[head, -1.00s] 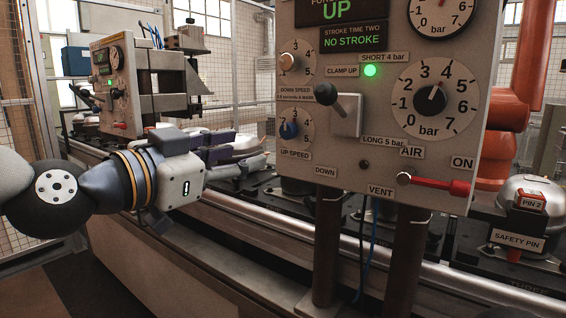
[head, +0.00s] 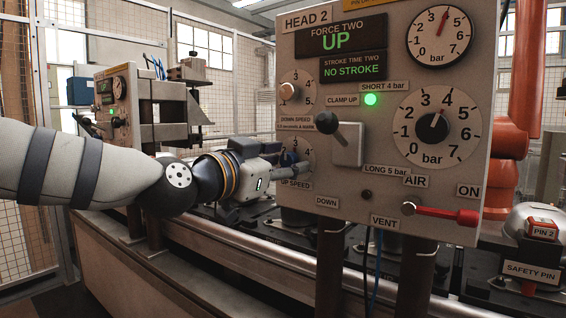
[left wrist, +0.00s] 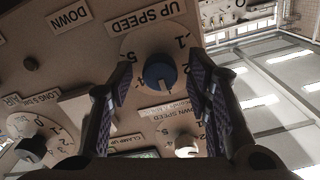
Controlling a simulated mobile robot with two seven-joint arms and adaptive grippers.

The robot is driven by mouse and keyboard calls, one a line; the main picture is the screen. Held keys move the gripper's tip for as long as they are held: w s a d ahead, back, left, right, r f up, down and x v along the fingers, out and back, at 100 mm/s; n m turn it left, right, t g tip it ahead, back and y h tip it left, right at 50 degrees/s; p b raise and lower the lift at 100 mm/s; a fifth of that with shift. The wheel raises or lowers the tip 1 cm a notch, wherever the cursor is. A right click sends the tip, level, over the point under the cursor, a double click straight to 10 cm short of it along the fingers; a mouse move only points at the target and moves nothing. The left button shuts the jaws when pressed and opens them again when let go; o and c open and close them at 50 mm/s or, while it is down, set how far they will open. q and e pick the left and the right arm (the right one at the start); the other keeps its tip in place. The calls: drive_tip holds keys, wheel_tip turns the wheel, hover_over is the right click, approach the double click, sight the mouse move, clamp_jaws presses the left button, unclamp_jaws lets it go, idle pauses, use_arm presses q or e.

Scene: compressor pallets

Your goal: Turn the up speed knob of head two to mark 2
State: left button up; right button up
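In the left wrist view the panel is upside down. The knob's pale line points roughly toward the bottom of that picture; I cannot read the number it meets. My left gripper (head: 287,160) is at this dial in the head view and partly covers the knob. In the left wrist view it (left wrist: 160,90) is open, one finger on each side of the knob, with visible gaps. My right gripper is not in view.
The down speed knob (head: 289,91) is just above. A black-balled lever (head: 328,122) sticks out to the right. A large black pressure knob (head: 433,127) and a red air valve handle (head: 450,213) are further right. Another head panel (head: 113,108) stands at the left.

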use_arm(q)
clamp_jaws()
drive_tip(key=shift+n, duration=0.3)
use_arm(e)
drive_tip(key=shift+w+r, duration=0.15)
use_arm(q)
drive_tip(key=shift+r+n+p, duration=0.1)
drive_tip(key=shift+n+p, duration=0.35)
drive_tip(key=shift+n, duration=0.65)
drive_tip(key=n, duration=0.2)
drive_tip(key=shift+n+p, duration=0.3)
drive_tip(key=shift+n, duration=0.1)
drive_tip(key=n, duration=0.3)
drive_tip(key=shift+f+n+p, duration=0.2)
drive_tip(key=shift+n+p, duration=0.1)
drive_tip(key=shift+n, duration=1.2)
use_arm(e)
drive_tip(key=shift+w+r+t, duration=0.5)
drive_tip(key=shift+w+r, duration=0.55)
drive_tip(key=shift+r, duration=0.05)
